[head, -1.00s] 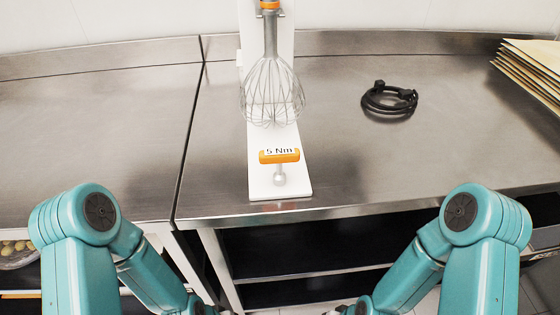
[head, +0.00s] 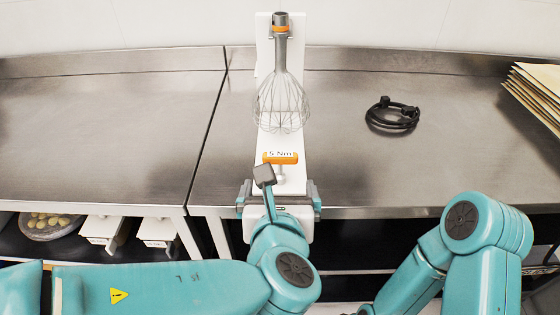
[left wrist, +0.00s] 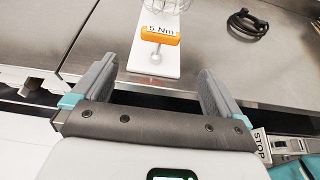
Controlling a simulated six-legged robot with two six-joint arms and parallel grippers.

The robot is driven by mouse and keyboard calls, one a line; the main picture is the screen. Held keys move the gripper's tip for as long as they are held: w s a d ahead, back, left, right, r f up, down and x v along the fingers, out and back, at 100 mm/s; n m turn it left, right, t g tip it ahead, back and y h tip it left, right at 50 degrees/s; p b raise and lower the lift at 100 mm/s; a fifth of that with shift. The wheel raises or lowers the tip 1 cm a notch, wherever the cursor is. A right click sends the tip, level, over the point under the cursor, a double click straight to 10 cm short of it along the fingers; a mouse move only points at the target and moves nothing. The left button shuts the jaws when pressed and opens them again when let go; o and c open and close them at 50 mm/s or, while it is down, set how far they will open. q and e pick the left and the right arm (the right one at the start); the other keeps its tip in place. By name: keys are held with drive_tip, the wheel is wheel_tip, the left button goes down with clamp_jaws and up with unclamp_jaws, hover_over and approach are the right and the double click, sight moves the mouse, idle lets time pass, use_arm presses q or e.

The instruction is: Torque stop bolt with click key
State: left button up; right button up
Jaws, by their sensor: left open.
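The click key has an orange T-handle (head: 281,158) and stands upright on the front part of the white mixer base (head: 290,183), in front of the whisk. A "5 Nm" label shows at its handle. In the left wrist view the orange handle (left wrist: 160,37) is ahead of the jaws, with its shaft going down to the base. My left gripper (head: 279,192) is open and empty at the front edge of the table, on the near side of the key and apart from it. The stop bolt cannot be made out. My right gripper is out of the head view.
A wire whisk (head: 282,100) hangs from the mixer's stand behind the key. A coiled black cable (head: 393,115) lies to the right on the steel table (head: 120,130). Brown folders or boards (head: 536,92) are stacked at the far right.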

sight(280, 159)
use_arm(q)
drive_tip(key=x, duration=1)
drive_tip(key=shift+w+a+f, duration=0.15)
drive_tip(key=shift+w+f, duration=0.1)
drive_tip(key=shift+w, duration=0.4)
drive_tip(key=x, duration=0.5)
drive_tip(key=shift+d+p, duration=0.2)
drive_tip(key=shift+p, duration=0.2)
drive_tip(key=shift+s+r, duration=0.1)
drive_tip(key=shift+s, duration=0.15)
drive_tip(key=shift+w, duration=0.1)
drive_tip(key=c, duration=0.8)
